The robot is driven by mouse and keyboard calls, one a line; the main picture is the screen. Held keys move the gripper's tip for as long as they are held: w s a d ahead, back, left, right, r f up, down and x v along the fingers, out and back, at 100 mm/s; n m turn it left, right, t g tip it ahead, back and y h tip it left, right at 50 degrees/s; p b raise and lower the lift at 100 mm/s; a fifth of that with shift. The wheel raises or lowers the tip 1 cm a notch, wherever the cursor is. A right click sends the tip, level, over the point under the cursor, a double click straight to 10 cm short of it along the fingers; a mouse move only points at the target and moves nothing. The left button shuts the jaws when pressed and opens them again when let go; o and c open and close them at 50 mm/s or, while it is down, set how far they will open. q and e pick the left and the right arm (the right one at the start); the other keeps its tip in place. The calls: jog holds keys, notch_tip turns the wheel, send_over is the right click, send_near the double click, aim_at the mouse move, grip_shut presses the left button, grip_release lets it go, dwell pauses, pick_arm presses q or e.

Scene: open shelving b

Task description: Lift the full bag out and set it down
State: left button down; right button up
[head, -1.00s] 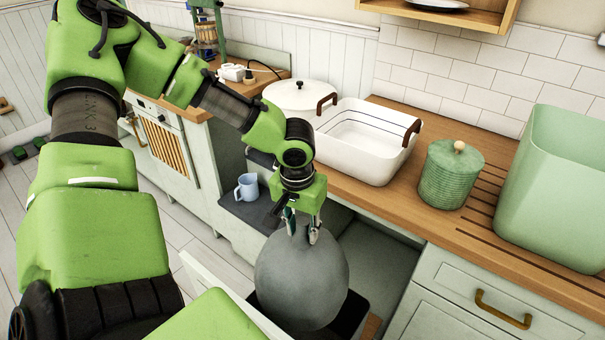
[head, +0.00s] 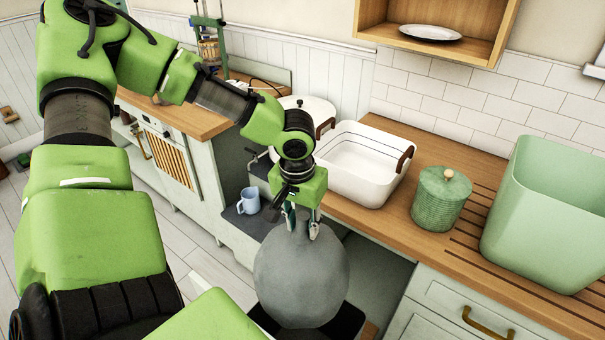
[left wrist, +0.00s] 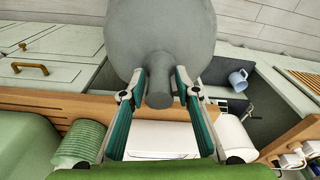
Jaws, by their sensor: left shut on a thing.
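The full bag (head: 302,268) is a round grey bulge with a narrow neck. My left gripper (head: 300,226) is shut on that neck, and the bag hangs upright below it. In the left wrist view the two fingers (left wrist: 160,88) sit on either side of the neck, and the bag (left wrist: 162,35) fills the top middle. A black bin (head: 346,321) shows partly behind and below the bag, in the opening of the cabinet. The bag hides most of the bin, so I cannot tell whether its bottom is clear of the rim. My right gripper is out of view.
A wooden counter (head: 400,225) runs behind, with a white basin (head: 365,170), a green ribbed canister (head: 441,200) and a large pale green container (head: 545,225). A blue mug (head: 249,201) stands on a dark shelf left of the bag. Floor (head: 215,262) shows at left.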

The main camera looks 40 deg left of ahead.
pick_arm(q)
notch_tip(320, 180, up, 14)
jog(key=p, duration=1.1)
jog(key=shift+w, duration=0.1)
jog(key=shift+r+p, duration=0.4)
jog(key=shift+r, duration=0.95)
jog(key=shift+f, duration=0.1)
